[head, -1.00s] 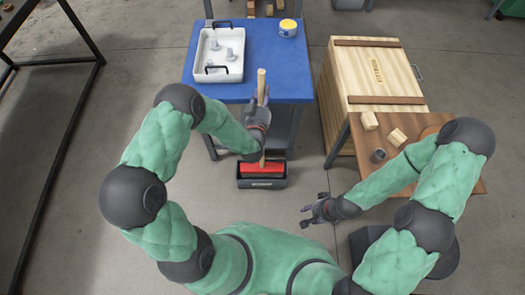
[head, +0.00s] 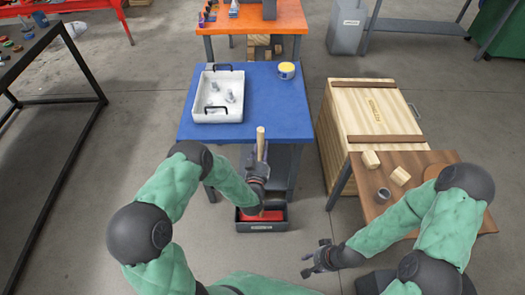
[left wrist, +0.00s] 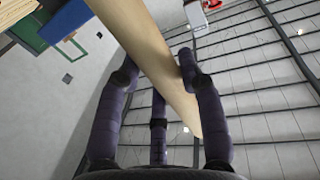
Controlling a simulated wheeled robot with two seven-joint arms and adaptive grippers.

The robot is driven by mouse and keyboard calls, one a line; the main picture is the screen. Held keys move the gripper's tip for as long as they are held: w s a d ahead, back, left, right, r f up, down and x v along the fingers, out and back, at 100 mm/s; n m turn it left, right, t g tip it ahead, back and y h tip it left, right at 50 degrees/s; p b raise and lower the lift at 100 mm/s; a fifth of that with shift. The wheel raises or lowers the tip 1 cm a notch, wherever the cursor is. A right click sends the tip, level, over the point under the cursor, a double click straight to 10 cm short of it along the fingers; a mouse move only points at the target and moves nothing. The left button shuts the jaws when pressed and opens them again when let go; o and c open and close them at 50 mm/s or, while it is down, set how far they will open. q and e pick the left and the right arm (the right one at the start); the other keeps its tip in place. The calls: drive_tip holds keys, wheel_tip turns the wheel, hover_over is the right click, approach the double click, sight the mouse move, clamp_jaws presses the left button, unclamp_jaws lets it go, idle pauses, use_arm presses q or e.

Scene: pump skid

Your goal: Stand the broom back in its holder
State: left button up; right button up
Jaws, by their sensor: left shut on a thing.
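The broom has a pale wooden handle (head: 261,143) and a red head (head: 263,215). It stands roughly upright in front of the blue table. The black box-shaped holder (head: 262,227) is on the floor, and the red head shows within its rim. Whether the head touches the bottom is hidden. My left gripper (head: 257,178) is shut on the handle above the holder. The left wrist view shows the handle (left wrist: 145,40) running between my left gripper's fingers (left wrist: 157,68). My right gripper (head: 318,258) is open and empty, to the right of the holder.
The blue table (head: 275,115) carries a white tray (head: 219,115) and a yellow tub (head: 286,70). A wooden crate (head: 365,125) and a brown table (head: 440,170) stand at the right. A black frame (head: 60,160) stands at the left. Floor left of the holder is clear.

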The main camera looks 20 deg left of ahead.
use_arm(q)
drive_tip(key=o, duration=1.1)
drive_tip(key=shift+f, duration=0.1)
drive_tip(key=shift+o, duration=0.2)
